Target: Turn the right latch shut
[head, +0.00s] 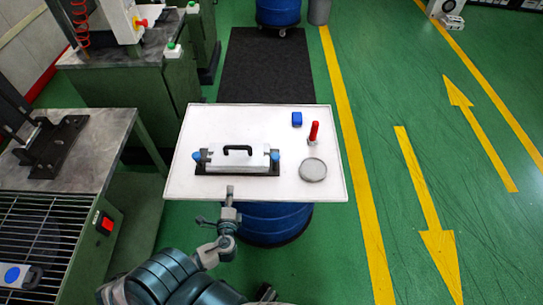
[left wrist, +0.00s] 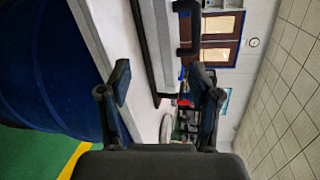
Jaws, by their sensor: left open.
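The mould (head: 239,159) is a light box with a black handle on a dark base, lying on the white tabletop (head: 320,190). Its right latch (head: 276,155) is a small blue piece at the right end; whether it is turned shut is too small to tell. A matching blue left latch (head: 196,155) is at the left end. My left gripper (head: 230,193) is at the table's front edge, in front of the mould and apart from it. In the left wrist view its fingers (left wrist: 162,82) are spread and empty, with the mould (left wrist: 158,45) beyond them. My right gripper does not show.
Right of the mould stand a red-handled tool (head: 314,131), a blue block (head: 297,119) and a round grey dish (head: 313,170). A blue drum (head: 270,225) is under the table. A green-sided bench (head: 100,235) is at the left. Green floor is clear at the right.

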